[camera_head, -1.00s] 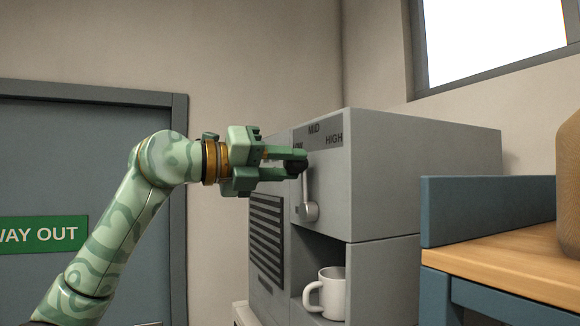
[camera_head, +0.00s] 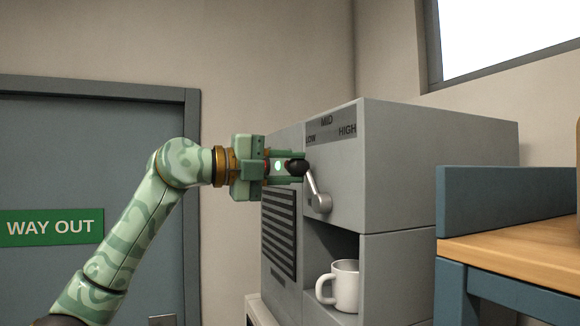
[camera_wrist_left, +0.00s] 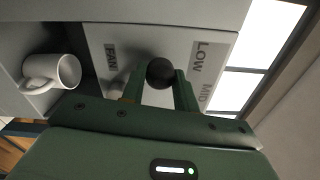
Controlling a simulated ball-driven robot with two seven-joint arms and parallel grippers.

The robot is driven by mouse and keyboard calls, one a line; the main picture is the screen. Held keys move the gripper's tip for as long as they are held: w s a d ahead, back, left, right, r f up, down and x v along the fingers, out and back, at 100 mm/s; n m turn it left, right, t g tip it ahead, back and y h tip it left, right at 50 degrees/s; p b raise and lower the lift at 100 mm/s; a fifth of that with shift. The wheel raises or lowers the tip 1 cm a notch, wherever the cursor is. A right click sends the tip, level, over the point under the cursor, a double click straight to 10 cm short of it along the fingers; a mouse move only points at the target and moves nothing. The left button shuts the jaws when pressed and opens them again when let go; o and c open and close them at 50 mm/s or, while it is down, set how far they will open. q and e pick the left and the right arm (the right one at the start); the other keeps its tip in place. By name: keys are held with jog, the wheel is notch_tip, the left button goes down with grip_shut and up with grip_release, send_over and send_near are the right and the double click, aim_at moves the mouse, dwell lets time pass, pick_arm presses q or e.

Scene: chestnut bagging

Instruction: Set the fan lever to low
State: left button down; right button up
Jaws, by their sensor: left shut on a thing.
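The fan lever (camera_head: 318,186) is a silver arm with a black ball knob (camera_head: 297,168), on the upper front of a grey machine (camera_head: 385,160). The lever leans up and to the left, its knob below the LOW mark (camera_head: 311,139). MID and HIGH stand further right on the dark label strip. My left gripper (camera_head: 296,167) is shut on the knob. In the left wrist view the black knob (camera_wrist_left: 160,73) sits between the two green fingers, with the LOW label (camera_wrist_left: 200,58) to its right. My right gripper is not in view.
A white mug (camera_head: 342,286) stands in the machine's open bay below the lever. A blue-edged wooden table (camera_head: 520,255) is at the right. A door with a green WAY OUT sign (camera_head: 52,228) is at the left.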

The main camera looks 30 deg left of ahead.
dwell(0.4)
pick_arm(q)
jog(key=c, duration=1.1)
grip_release()
jog(key=shift+w+a, duration=0.1)
jog(key=shift+o, duration=0.2)
jog(key=shift+a, duration=0.1)
jog(key=shift+s+a+f+b, duration=0.1)
jog(key=shift+s+a+b, duration=0.1)
jog(key=shift+s+b, duration=0.15)
jog(key=b+v, duration=0.4)
jog(key=v, duration=1.1)
jog(key=shift+s+a, duration=0.15)
jog(key=shift+a, duration=0.05)
